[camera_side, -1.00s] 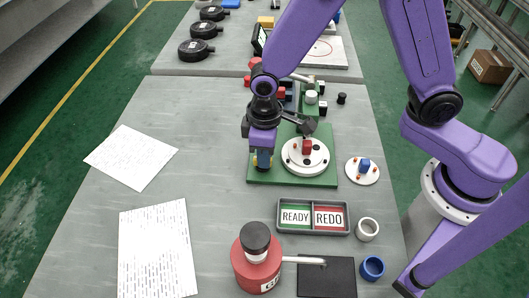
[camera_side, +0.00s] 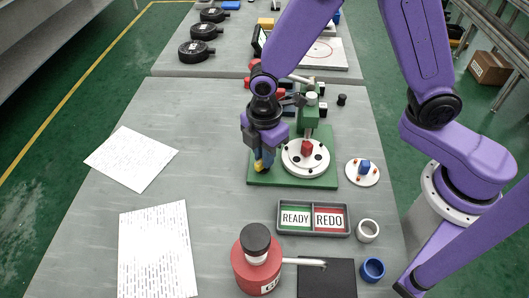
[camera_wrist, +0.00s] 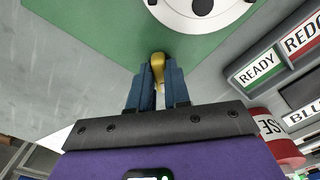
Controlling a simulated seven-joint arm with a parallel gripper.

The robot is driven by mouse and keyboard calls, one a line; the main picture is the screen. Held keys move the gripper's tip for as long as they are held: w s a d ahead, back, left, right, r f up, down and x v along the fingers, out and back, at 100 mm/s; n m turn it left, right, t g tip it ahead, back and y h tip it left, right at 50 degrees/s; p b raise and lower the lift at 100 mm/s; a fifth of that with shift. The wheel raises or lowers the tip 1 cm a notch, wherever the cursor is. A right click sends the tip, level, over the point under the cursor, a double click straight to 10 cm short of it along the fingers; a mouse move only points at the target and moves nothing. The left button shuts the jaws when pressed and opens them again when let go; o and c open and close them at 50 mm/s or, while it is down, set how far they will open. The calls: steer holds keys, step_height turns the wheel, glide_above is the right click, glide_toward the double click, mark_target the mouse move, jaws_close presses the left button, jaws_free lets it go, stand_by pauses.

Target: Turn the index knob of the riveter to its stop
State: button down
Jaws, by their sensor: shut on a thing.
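The riveter stands on a green base plate (camera_side: 318,181) with a round white plate (camera_side: 295,165) carrying a red block (camera_side: 307,148). Its green column (camera_side: 309,117) rises behind. My gripper (camera_side: 263,162) points down at the left part of the base, left of the white plate. In the wrist view, the blue fingers of my gripper (camera_wrist: 158,85) are shut on the yellow index knob (camera_wrist: 157,64). The fingers hide most of the knob. Its angle and its stop cannot be made out.
A small white disc (camera_side: 350,175) with a blue block lies right of the riveter. In front are a READY/REDO tray (camera_side: 313,234), a red canister (camera_side: 245,278) with a light spout, a black pad (camera_side: 340,280) and two small rings. Papers lie left; the table between is clear.

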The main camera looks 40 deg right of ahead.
steer(key=shift+w+a+n, duration=0.1)
steer(key=shift+n, duration=1)
steer(key=c, duration=1.1)
jaws_free()
step_height(320, 180, up, 18)
steer(key=shift+f, duration=0.25)
